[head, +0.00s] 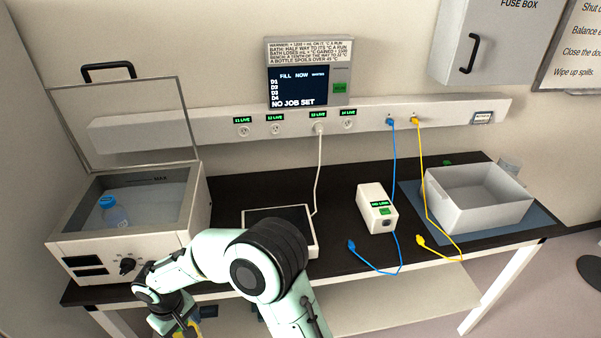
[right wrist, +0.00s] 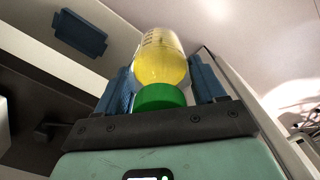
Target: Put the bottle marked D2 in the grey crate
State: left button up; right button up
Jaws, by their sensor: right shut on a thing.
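The grey crate (head: 478,221) stands open at the right of the bench in the head view; the part of its inside that shows is empty. My right gripper (head: 187,328) is low at the left, in front of the bench's front edge. It is shut on a bottle with yellow contents and a green cap (right wrist: 160,97), seen between the blue fingers in the right wrist view. The bottle's mark cannot be read. A second bottle with a blue cap (head: 108,202) is inside the open bath (head: 75,245). My left gripper is not in view.
A flat dark-topped device (head: 308,250) and a white box with a green label (head: 376,208) stand mid-bench. Blue (head: 395,175) and yellow (head: 424,180) cables hang from the wall rail to the bench, left of the crate. The bath's clear lid (head: 125,120) stands raised.

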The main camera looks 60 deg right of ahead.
aim_at(473, 196)
jog(key=k+l, duration=0.25)
jog(key=k+l+z, duration=0.15)
jog(key=l, duration=0.3)
jog(key=k+l, duration=0.3)
jog(key=k+l+z, duration=0.15)
jog(key=l, duration=0.3)
jog(key=k+l, duration=0.3)
jog(key=k+l+z, duration=0.15)
jog(key=l, duration=0.35)
jog(key=k, duration=0.05)
